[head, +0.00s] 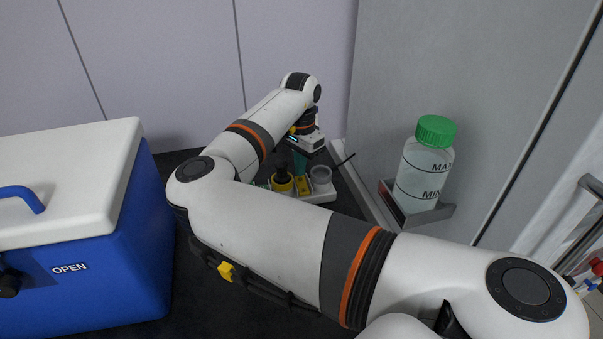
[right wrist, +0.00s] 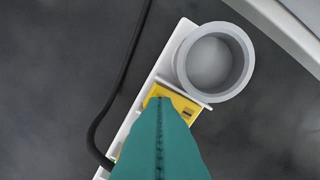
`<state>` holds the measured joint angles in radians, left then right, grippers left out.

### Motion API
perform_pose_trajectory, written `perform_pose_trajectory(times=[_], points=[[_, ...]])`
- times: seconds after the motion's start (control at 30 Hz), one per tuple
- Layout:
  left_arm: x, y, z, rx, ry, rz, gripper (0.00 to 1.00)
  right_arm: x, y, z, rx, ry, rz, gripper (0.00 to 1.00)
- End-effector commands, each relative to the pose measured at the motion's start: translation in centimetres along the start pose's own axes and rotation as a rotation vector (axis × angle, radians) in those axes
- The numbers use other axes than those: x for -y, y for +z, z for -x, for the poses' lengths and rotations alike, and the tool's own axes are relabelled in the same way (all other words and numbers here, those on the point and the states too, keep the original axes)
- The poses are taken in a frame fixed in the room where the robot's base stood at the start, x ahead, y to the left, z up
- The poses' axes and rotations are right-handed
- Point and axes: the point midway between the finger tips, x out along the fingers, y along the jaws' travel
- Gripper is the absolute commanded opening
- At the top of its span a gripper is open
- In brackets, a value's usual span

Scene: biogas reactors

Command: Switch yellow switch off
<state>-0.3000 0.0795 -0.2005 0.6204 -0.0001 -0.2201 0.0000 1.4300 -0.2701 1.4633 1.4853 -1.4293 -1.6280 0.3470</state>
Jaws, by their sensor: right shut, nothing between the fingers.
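The yellow switch (head: 303,185) is a small yellow block on a white strip at the back of the dark bench. It also shows in the right wrist view (right wrist: 186,104), partly hidden behind my fingers. My right gripper (head: 299,163) reaches down over it, and its teal fingers (right wrist: 160,102) are shut with nothing between them. The fingertips overlap the yellow switch in the right wrist view; I cannot tell whether they touch it. The switch's position cannot be made out. My left gripper is not in view.
A grey round holder (right wrist: 214,62) sits beside the switch, and a dark round part with yellow (head: 282,182) on its other side. A black cable (right wrist: 125,75) runs alongside. A blue cooler (head: 95,285) stands left; a green-capped bottle (head: 424,172) sits on a wall bracket at right.

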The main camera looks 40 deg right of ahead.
Motion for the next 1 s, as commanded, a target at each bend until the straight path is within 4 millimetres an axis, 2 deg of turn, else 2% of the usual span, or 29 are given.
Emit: perform_pose_trajectory(times=[1.0], points=[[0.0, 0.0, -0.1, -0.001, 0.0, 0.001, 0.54, 0.0, 0.0, -1.6, 0.0, -0.001, 0.0, 0.0]])
